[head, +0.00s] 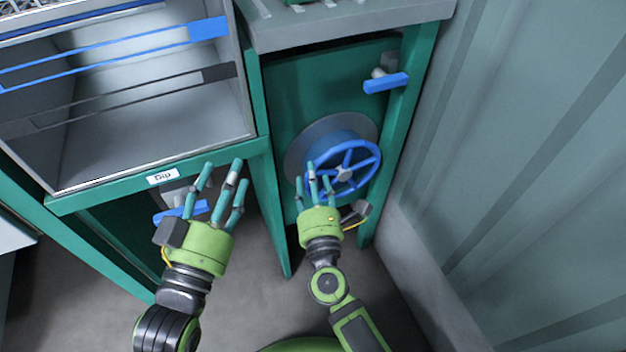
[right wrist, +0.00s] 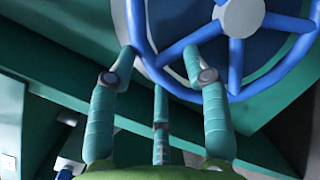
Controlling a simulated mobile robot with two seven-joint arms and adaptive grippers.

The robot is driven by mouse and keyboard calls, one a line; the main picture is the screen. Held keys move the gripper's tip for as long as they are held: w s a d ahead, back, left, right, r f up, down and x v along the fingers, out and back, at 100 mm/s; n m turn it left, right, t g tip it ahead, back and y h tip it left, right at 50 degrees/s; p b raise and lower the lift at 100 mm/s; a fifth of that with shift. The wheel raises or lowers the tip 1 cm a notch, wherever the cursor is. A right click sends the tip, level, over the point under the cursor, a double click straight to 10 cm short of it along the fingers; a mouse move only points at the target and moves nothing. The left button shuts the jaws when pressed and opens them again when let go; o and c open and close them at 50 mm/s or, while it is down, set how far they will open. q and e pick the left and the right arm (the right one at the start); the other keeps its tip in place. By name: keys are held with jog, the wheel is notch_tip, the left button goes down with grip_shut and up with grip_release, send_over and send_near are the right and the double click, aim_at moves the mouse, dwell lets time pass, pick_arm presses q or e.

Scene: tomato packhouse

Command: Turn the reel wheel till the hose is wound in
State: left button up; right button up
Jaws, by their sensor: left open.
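The blue spoked reel wheel (head: 368,151) with a grey hub is on the front of a green cabinet, before a round grey reel disc (head: 300,143). I cannot make out the hose. My right gripper (head: 317,178) is at the wheel's lower left rim, its fingers spread and pointing at it. In the right wrist view the wheel (right wrist: 236,70) fills the top, and two fingertips of the right gripper (right wrist: 160,60) overlap or lie beside the rim; contact is unclear. My left gripper (head: 222,178) is open and empty before the dip tank cabinet.
A blue lever handle (head: 386,83) sits above right of the wheel. Another blue handle (head: 180,212) is behind my left gripper, under the "Dip" label (head: 163,177). A green post stands between the cabinets. A corrugated wall (head: 520,150) closes the right side.

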jog(key=s+f, duration=0.1)
jog(key=s, duration=1.1)
jog(key=shift+d, duration=0.35)
dwell(0.8)
